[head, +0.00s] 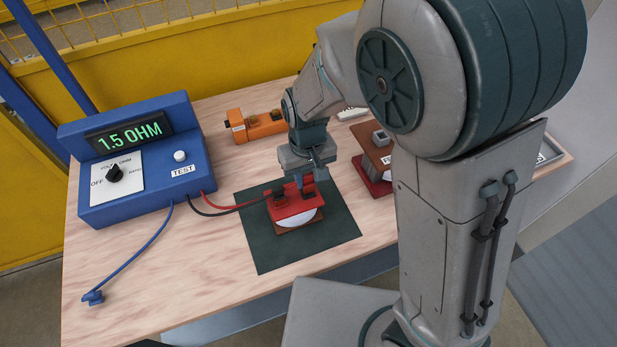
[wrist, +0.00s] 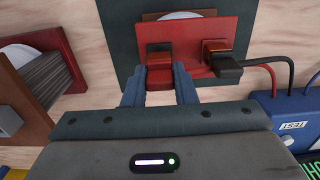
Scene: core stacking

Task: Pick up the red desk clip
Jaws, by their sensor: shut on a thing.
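The red desk clip (wrist: 160,78) sits between the two blue-grey fingers of my gripper (wrist: 160,88) in the wrist view. The fingers are shut on it. The clip is at a raised red post on a red plate (wrist: 193,32), and I cannot tell whether it still touches the post. In the head view my gripper (head: 308,182) points down over the red plate (head: 293,203), and its fingers largely hide the clip. A black clip (wrist: 228,67) sits on the other post, beside my gripper. A red lead (wrist: 262,68) runs towards the held clip.
The plate lies on a dark green mat (head: 265,248). A blue meter (head: 140,160) reading 1.5 OHM stands at left, with a loose blue lead (head: 130,265). An orange unit (head: 258,125) is behind. A brown and red block (head: 375,160) stands right of the mat.

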